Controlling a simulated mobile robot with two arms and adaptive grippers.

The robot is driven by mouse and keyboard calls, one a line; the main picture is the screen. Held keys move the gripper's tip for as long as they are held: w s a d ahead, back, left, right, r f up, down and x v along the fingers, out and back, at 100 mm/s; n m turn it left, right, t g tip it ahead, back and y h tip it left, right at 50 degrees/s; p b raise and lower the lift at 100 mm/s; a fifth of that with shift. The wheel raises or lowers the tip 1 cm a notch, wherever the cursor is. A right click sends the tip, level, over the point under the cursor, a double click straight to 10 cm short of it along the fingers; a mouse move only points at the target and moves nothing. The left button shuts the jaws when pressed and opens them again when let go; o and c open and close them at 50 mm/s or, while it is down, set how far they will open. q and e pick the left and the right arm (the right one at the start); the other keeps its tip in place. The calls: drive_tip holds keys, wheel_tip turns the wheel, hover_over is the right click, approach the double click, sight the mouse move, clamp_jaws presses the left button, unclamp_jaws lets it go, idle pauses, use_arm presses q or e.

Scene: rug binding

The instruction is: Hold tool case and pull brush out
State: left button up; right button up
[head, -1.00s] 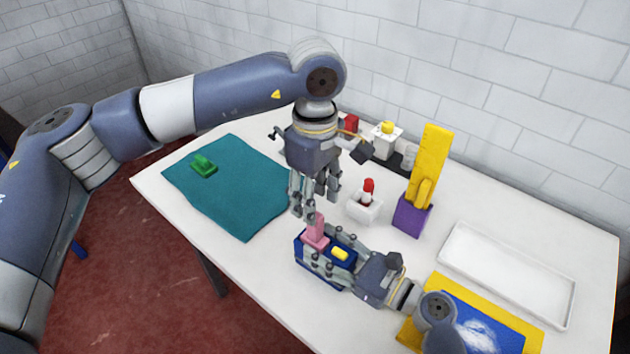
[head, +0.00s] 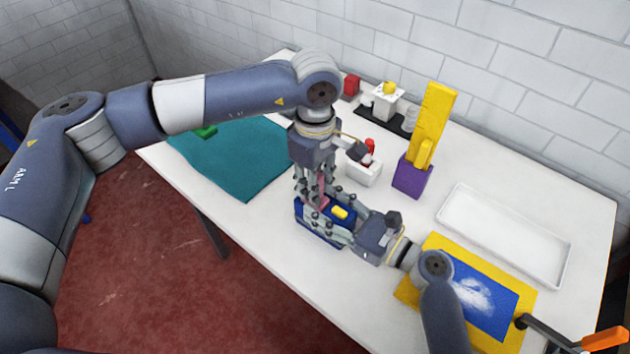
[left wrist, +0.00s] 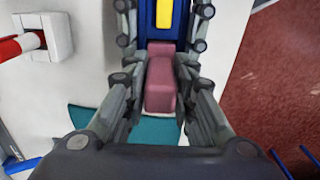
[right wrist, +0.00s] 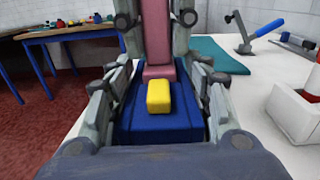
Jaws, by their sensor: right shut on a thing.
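The blue tool case (head: 312,228) with a yellow block (head: 340,212) on it sits at the table's front edge. My right gripper (head: 330,217) is shut on the case, its fingers along both sides; the case also shows in the right wrist view (right wrist: 160,128). The pink brush (left wrist: 160,82) stands up out of the case. My left gripper (head: 315,190) points down from above, with its open fingers on either side of the brush. The brush is mostly hidden by those fingers in the head view. Its lower end inside the case is hidden.
A teal mat (head: 235,165) lies to the left. Behind the case are a white block with a red top (head: 363,172) and a purple holder with yellow pieces (head: 412,178). An empty white tray (head: 505,235) and a yellow-bordered blue mat (head: 425,295) lie right.

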use_arm(q)
clamp_jaws()
drive_tip(key=shift+c, duration=1.2)
unclamp_jaws()
drive_tip(key=shift+r, duration=0.1)
clamp_jaws()
drive_tip(key=shift+r, duration=4.2)
use_arm(e)
drive_tip(key=o, duration=1.4)
